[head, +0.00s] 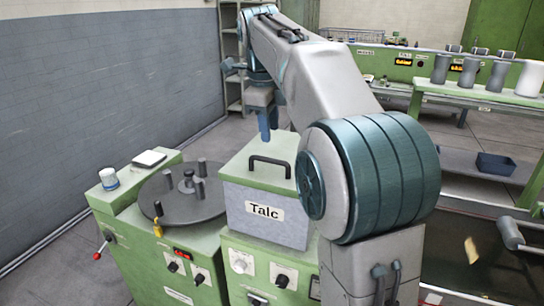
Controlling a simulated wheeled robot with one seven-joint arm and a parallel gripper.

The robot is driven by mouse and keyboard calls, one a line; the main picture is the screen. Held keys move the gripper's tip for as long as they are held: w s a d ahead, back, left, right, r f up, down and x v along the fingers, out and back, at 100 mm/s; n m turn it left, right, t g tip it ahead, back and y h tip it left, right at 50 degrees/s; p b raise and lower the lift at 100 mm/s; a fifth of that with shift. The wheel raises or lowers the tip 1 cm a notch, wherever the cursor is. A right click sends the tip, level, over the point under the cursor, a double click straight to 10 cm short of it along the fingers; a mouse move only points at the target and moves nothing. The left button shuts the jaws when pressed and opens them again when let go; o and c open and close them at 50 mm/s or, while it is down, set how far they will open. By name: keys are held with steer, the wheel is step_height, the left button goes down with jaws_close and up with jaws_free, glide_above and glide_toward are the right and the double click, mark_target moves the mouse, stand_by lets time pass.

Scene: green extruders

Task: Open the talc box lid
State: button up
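The talc box (290,230) is a grey box with a white "Talc" label, standing on a green machine at centre. Its green lid (238,165) is shut on top and carries a black bar handle (270,159). My gripper (268,136) points down over the back part of the lid, above and behind the handle in the picture. It appears apart from the handle. The gap between its fingers does not show clearly. My arm hides the right side of the box and lid.
Left of the box is a dark round turntable (180,208) with upright pegs. A white-and-blue cup (109,178) stands at the machine's left corner. A green bench (480,95) with several grey cylinders is at the back right. A grey wall (100,100) runs along the left.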

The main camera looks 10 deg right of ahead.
mark_target(272, 161)
steer(key=f, duration=0.2)
steer(key=w+f, duration=0.1)
steer(key=f, duration=0.2)
steer(key=d+f, duration=0.1)
steer(key=f, duration=0.2)
steer(key=shift+w+b, duration=0.15)
steer(key=shift+b, duration=0.15)
jaws_close()
